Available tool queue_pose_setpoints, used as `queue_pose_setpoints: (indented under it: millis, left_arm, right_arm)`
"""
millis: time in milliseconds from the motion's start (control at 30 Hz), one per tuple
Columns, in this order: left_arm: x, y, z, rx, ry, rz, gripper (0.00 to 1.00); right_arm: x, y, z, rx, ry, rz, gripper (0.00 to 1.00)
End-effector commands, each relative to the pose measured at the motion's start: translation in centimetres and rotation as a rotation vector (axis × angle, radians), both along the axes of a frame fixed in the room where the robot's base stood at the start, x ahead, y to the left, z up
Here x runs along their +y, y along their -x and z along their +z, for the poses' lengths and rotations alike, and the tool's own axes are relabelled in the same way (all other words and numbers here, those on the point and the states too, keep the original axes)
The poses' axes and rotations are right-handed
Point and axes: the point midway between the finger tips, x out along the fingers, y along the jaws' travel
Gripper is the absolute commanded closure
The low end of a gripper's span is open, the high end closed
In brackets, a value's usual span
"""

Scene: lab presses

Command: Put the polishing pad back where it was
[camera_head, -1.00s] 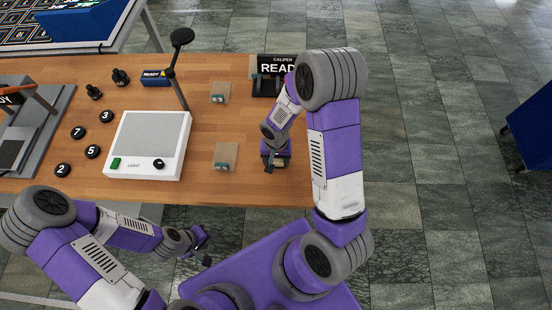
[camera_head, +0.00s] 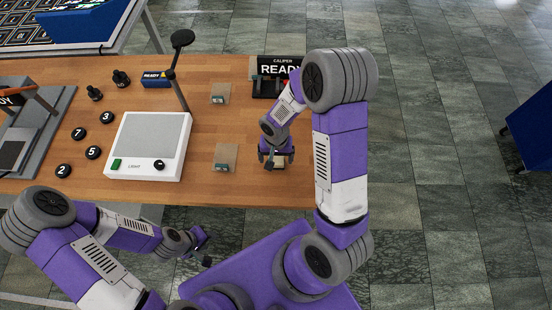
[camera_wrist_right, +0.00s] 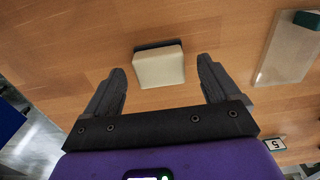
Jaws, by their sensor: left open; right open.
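The polishing pad is most likely the cream-coloured block with a dark base (camera_wrist_right: 159,65), resting on the wooden table. In the wrist view it lies beyond and between the fingertips of my right gripper (camera_wrist_right: 166,78), which is open and empty. In the head view my right gripper (camera_head: 270,162) is low over the table's right part, with a cream edge of the block (camera_head: 282,160) showing beside it. My left gripper (camera_head: 204,248) is open and empty off the table's front edge.
Two pale plates (camera_head: 220,98) (camera_head: 225,151) with green-marked tags lie left of my right gripper. A caliper stand (camera_head: 265,88) with a READY sign is behind it. A white light box (camera_head: 148,145), a lamp (camera_head: 181,38) and numbered black discs (camera_head: 92,152) are further left.

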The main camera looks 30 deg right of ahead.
Motion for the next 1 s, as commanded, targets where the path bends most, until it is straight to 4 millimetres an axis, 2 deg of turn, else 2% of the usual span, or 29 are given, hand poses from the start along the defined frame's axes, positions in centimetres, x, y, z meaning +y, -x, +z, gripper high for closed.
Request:
queue_pose_setpoints:
  millis: [33,200,400,600,1000]
  left_arm:
    - [0.0,0.0,0.3,0.0,0.0,0.0,0.57]
    - [0.0,0.0,0.9,0.0,0.0,0.0,0.57]
    - [0.0,0.0,1.3,0.0,0.0,0.0,0.57]
    - [0.0,0.0,1.4,0.0,0.0,0.0,0.57]
    - [0.0,0.0,1.4,0.0,0.0,0.0,0.57]
  right_arm:
    - [0.0,-0.1,1.5,-0.006,-0.002,-0.001,0.11]
    - [0.0,-0.1,5.3,-0.006,-0.001,0.0,0.11]
    - [0.0,0.0,8.6,-0.003,-0.001,0.0,0.11]
    - [0.0,0.1,9.7,0.0,-0.001,0.0,0.11]
    - [0.0,0.1,9.7,0.001,-0.001,0.0,0.11]
